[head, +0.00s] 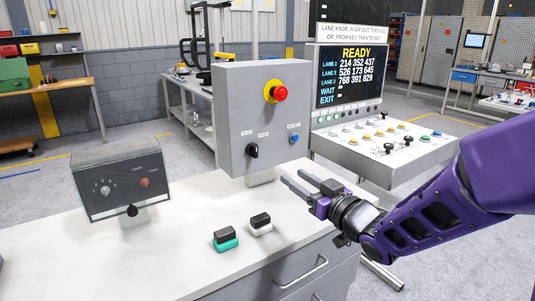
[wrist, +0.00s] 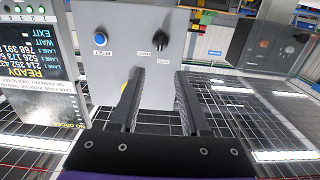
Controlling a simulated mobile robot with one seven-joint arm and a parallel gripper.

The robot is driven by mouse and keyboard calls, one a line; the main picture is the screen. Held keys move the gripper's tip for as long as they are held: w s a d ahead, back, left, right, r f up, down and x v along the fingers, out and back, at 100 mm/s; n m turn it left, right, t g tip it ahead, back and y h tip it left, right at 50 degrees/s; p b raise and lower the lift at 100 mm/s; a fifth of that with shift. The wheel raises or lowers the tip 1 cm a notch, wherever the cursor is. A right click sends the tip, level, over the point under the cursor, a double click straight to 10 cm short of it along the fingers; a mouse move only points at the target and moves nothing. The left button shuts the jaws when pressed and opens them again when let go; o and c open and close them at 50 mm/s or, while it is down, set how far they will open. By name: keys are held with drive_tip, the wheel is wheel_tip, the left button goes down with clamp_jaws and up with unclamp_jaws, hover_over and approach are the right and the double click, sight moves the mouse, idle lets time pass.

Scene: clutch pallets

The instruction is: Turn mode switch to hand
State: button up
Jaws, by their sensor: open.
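The mode switch is a black rotary knob (head: 252,150) low on the front of the grey control box (head: 235,100), with two small labels above it. Its pointing direction is too small to read. In the wrist view the knob (wrist: 160,39) sits beyond my fingertips, with the picture turned upside down. My gripper (head: 291,177) is open and empty, to the right of and below the knob, apart from the box. In the wrist view the two fingers (wrist: 158,78) are spread, with the box face between and beyond them.
A red stop button (head: 279,92) and a blue button (head: 294,138) share the box. A smaller box (head: 121,180) with knobs stands left. Two block-like items, one green-based (head: 225,240) and one white-based (head: 260,225), lie on the white bench top (head: 180,265). A lane console (head: 385,150) stands behind, right.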

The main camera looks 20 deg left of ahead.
sight(257, 152)
drive_tip(key=x, duration=1.6)
drive_tip(key=shift+w+a+b, duration=0.25)
drive_tip(key=shift+b, duration=0.1)
clamp_jaws()
